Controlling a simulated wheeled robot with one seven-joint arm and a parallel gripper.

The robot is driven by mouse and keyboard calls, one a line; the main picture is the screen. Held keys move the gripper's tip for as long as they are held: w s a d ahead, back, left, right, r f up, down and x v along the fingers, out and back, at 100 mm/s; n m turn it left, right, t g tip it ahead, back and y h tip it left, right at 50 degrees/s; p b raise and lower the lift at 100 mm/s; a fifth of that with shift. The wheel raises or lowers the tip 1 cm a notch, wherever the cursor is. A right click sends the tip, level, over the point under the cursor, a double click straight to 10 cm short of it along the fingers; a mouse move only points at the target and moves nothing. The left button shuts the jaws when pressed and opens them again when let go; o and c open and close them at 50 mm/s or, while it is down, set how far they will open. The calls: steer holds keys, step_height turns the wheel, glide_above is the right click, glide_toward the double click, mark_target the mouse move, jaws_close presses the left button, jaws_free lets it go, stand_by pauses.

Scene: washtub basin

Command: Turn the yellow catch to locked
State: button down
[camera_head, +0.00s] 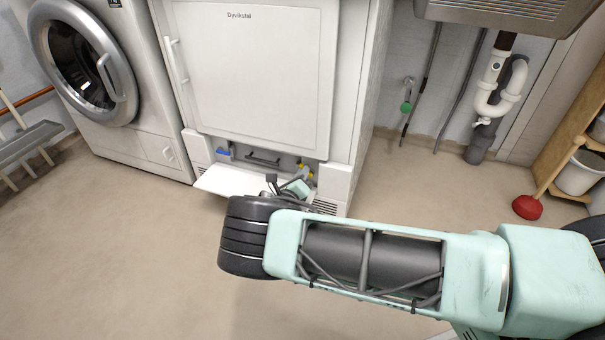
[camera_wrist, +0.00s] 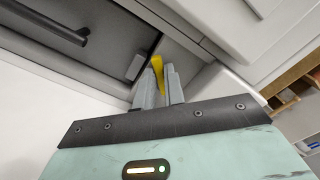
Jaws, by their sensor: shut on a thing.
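The yellow catch (camera_head: 312,173) is at the right end of the low opening in the white cabinet, mostly hidden by my gripper in the head view. In the wrist view the yellow catch (camera_wrist: 158,68) shows as an upright, slightly tilted strip between my fingers. My gripper (camera_wrist: 161,85) is shut on it; the grip is also seen small in the head view, where my gripper (camera_head: 304,181) reaches into the opening from the right front. Whether the catch is locked cannot be told.
A white flap (camera_head: 232,182) hangs open below the opening. A dark handle (camera_head: 263,159) and a blue catch (camera_head: 223,152) are further left inside it. The cabinet's side panel (camera_head: 338,188) stands close right. A washing machine (camera_head: 120,95) is at left; the floor in front is clear.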

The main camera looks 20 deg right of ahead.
steer(key=shift+f, duration=0.1)
steer(key=c, duration=1.5)
jaws_free()
steer(key=p+v, duration=0.6)
steer(key=v, duration=1.1)
steer(key=shift+s+a, duration=0.15)
steer(key=shift+s, duration=0.05)
